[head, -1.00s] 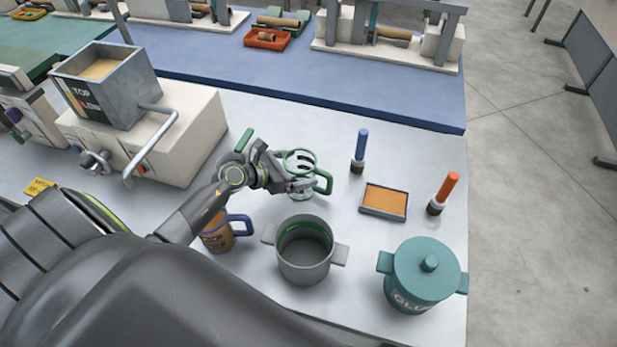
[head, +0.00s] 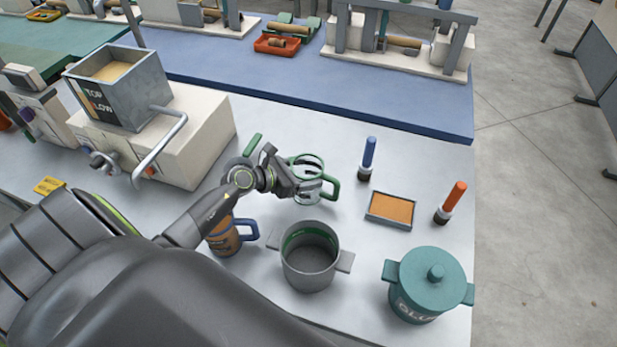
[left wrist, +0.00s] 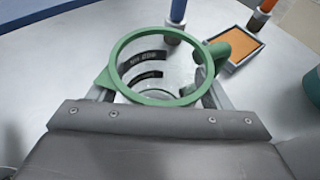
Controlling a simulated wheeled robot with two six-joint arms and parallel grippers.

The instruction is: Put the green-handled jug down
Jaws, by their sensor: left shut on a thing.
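The jug (head: 309,184) is clear, with a green rim and a green handle on its right. It is upright over the grey tabletop, behind the grey pot. I cannot tell whether its base touches the table. My left gripper (head: 290,180) is shut on its body from the left. In the left wrist view the jug (left wrist: 160,68) sits between the fingers, with dark printed marks on its wall and its handle at the upper right. Its base is mostly hidden there. My right gripper is not in view.
Near the jug are the grey pot (head: 310,272), an orange mug with a blue handle (head: 225,240), a blue-handled tool (head: 368,155), an orange pad in a tray (head: 391,208), an orange-handled tool (head: 453,200) and a teal lidded pot (head: 428,290). A machine (head: 185,150) stands left.

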